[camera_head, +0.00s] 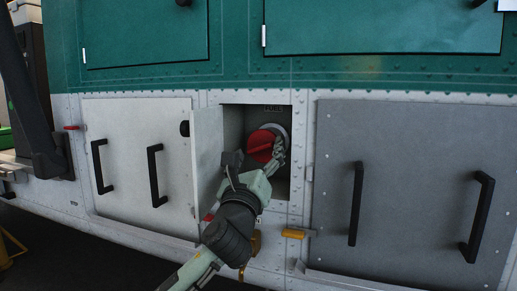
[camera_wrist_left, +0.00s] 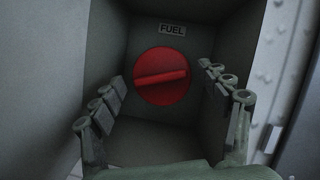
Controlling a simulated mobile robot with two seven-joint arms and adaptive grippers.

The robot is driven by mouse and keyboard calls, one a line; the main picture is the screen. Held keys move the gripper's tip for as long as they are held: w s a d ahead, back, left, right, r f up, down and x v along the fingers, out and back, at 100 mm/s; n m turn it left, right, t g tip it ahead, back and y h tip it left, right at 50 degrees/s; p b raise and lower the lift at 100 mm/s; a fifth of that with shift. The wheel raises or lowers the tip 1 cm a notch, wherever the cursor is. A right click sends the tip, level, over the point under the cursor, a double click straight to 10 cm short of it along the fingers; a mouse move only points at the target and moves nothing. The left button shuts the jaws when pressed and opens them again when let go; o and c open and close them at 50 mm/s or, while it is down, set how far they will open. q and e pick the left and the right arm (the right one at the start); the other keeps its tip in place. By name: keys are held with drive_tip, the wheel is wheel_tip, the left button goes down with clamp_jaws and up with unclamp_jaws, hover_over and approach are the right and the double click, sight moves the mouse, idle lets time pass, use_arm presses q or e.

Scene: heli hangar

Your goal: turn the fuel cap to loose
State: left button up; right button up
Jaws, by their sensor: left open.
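The red fuel cap (camera_head: 261,146) sits at the back of a recessed box in the helicopter's side, under a FUEL label. In the left wrist view the cap (camera_wrist_left: 162,76) is round, with a raised grip bar lying nearly level, its right end slightly higher. My left gripper (camera_head: 262,158) reaches into the box opening in front of the cap. In the left wrist view its open fingers (camera_wrist_left: 168,92) stand left and right of the cap, apart from it, with nothing between them. My right gripper is not in view.
The fuel box's small white door (camera_head: 207,158) stands open on the left, close to my left gripper. A white panel (camera_head: 130,150) with black handles is farther left, and a grey panel (camera_head: 415,185) with black handles is on the right. A yellow latch (camera_head: 293,234) sticks out below the box.

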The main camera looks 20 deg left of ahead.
use_arm(q)
drive_tip(key=shift+w+r, duration=0.15)
drive_tip(key=shift+w, duration=0.2)
drive_tip(key=c, duration=1.2)
drive_tip(key=shift+o, duration=0.2)
drive_tip(key=shift+n, duration=0.4)
drive_tip(key=n+g+y, duration=0.1)
drive_tip(key=n, duration=0.3)
drive_tip(key=n+g+y, duration=0.1)
drive_tip(key=n+y, duration=0.1)
drive_tip(key=n, duration=0.2)
drive_tip(key=shift+d, duration=0.1)
drive_tip(key=n+g, duration=0.1)
drive_tip(key=n, duration=0.2)
drive_tip(key=n+g, duration=0.2)
drive_tip(key=n, duration=0.2)
drive_tip(key=shift+n+y, duration=0.3)
